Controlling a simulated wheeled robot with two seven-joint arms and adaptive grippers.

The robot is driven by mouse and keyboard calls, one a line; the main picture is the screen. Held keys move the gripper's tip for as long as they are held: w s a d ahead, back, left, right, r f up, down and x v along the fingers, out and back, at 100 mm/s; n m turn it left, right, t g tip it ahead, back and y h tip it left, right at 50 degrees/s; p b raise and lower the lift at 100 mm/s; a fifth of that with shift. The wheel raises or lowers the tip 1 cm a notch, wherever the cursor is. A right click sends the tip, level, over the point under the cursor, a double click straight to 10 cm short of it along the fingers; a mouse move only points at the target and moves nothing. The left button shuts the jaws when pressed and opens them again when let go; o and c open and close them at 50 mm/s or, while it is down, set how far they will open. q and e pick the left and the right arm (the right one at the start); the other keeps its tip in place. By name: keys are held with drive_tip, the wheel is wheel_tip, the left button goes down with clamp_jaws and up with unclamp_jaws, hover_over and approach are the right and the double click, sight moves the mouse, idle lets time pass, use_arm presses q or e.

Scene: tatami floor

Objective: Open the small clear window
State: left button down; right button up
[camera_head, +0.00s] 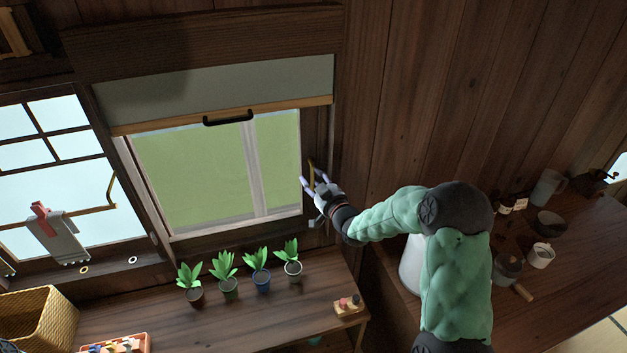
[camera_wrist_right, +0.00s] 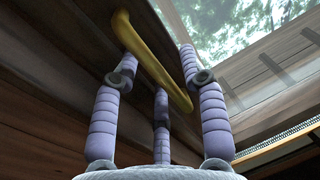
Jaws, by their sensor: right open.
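The window (camera_head: 195,175) has clear panes with green behind them and a pale vertical bar (camera_head: 256,165) right of its middle. A brass handle (camera_head: 311,174) stands upright at the window's right edge. My right gripper (camera_head: 313,184) is at this handle. In the right wrist view, the brass bar (camera_wrist_right: 150,62) runs diagonally between the spread purple fingers of my right gripper (camera_wrist_right: 160,62). The fingers are open; whether any finger touches the bar I cannot tell.
A grey blind (camera_head: 220,92) with a black handle (camera_head: 228,118) covers the window's top. Several potted plants (camera_head: 229,287) stand on the wooden bench below. A second, paned window (camera_head: 75,190) is at left. Cups and jars stand on a counter (camera_head: 590,250) at right.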

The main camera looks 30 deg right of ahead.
clamp_jaws()
drive_tip(key=w+a+b, duration=0.1)
drive_tip(key=a+b, duration=0.1)
drive_tip(key=a, duration=0.3)
drive_tip(key=w+a+b, duration=0.1)
drive_tip(key=a+b, duration=0.1)
drive_tip(key=a, duration=0.3)
drive_tip(key=w+a+b, duration=0.1)
drive_tip(key=a, duration=0.5)
drive_tip(key=shift+w+f+b, duration=0.25)
drive_tip(key=shift+w+b, duration=0.05)
drive_tip(key=shift+b, duration=0.1)
approach(200, 191)
drive_tip(key=w, duration=0.5)
drive_tip(key=shift+w+f, duration=0.15)
unclamp_jaws()
